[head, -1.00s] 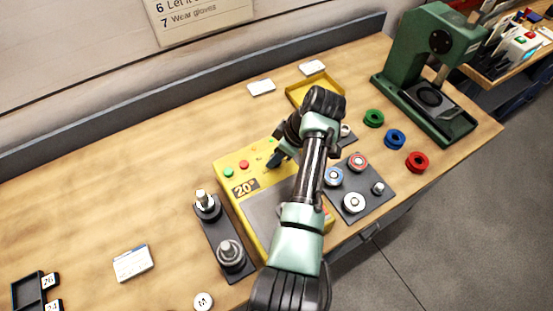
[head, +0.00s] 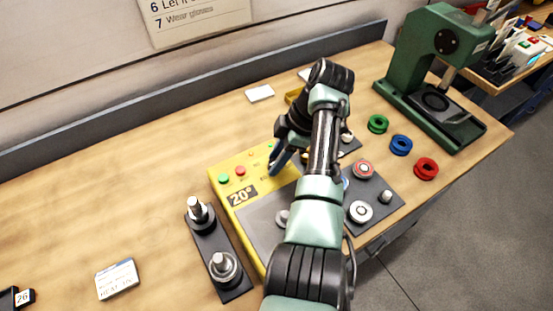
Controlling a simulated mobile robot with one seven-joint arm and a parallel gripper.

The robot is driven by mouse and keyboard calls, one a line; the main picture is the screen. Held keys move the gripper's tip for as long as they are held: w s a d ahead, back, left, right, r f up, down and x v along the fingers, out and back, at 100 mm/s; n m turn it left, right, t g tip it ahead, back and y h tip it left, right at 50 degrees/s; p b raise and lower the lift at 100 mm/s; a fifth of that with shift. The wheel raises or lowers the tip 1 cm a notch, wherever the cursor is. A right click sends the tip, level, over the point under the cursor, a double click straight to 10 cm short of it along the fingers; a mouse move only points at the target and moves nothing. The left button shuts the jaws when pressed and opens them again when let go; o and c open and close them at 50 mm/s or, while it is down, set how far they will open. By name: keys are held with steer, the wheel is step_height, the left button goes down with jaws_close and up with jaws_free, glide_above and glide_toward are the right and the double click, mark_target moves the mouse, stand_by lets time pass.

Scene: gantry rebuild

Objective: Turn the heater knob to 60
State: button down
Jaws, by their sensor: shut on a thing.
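The yellow heater box (head: 228,171) stands on the bench with a green and a red button, a grey plate and a display (head: 241,196) that reads 20°. My gripper (head: 279,163) reaches down to the heater's upper panel, right of the red button. Its jaws are shut on the heater knob, which the fingers and my arm hide. The knob's pointer cannot be seen. Small marks on the panel near the fingers are too small to read.
A dark base with two metal posts (head: 223,265) stands close left of the heater. A dark plate with round parts (head: 362,211) lies to the right. Green, blue and red rings (head: 425,168) and a green press (head: 415,60) stand further right. The bench at left is mostly clear.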

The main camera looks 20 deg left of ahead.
steer(key=c, duration=0.5)
jaws_free()
steer(key=p+v, duration=0.1)
steer(key=v, duration=1.2)
steer(key=shift+p, duration=0.35)
